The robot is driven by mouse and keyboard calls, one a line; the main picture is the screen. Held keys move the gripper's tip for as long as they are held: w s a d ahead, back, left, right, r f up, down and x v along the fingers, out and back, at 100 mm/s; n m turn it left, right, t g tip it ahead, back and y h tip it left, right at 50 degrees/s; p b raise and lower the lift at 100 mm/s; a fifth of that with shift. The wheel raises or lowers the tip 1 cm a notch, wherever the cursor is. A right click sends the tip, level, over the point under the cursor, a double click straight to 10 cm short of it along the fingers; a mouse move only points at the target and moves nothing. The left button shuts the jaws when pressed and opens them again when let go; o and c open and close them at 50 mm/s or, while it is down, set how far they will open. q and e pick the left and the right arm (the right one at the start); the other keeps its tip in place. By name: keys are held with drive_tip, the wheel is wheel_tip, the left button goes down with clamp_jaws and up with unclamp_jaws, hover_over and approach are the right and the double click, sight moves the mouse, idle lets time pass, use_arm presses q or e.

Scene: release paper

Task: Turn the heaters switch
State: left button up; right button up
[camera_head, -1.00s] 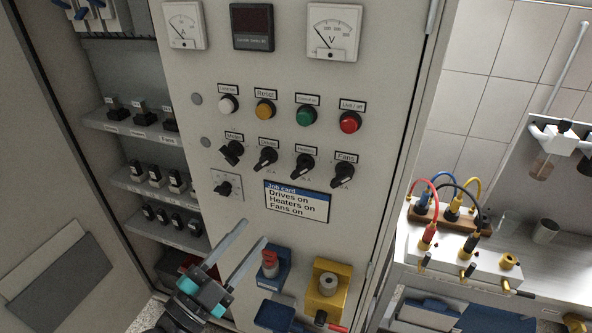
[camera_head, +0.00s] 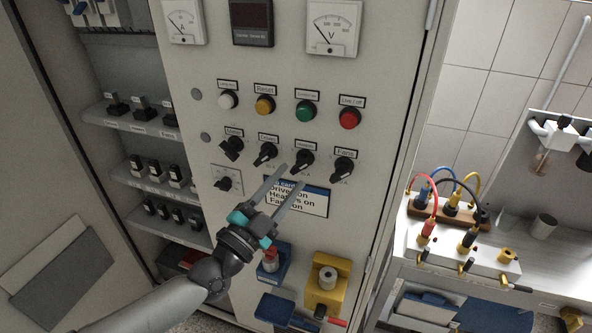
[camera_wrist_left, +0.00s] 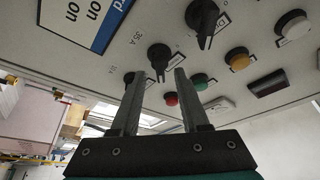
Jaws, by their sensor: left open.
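The heaters switch (camera_head: 302,159) is a black rotary knob, third in the row of several on the grey cabinet panel; its pointer is tilted. My left gripper (camera_head: 293,174) is open and empty, its fingertips just below the heaters knob and in front of the job card. In the left wrist view the heaters knob (camera_wrist_left: 160,57) appears beyond the gap between the two fingers (camera_wrist_left: 157,76); I see no contact. The job card (camera_head: 316,201) reads drives, heaters and fans on, partly hidden by the fingers. My right gripper is not in view.
The drives knob (camera_head: 265,153) and fans knob (camera_head: 342,168) flank the heaters knob closely. White, yellow, green and red buttons sit above. Below are a blue holder (camera_head: 275,272) and a yellow padlock-like block (camera_head: 326,283). A bench with cables (camera_head: 450,215) stands right.

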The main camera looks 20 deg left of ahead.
sight(297, 171)
use_arm(q)
drive_tip(key=shift+x, duration=1.75)
clamp_jaws()
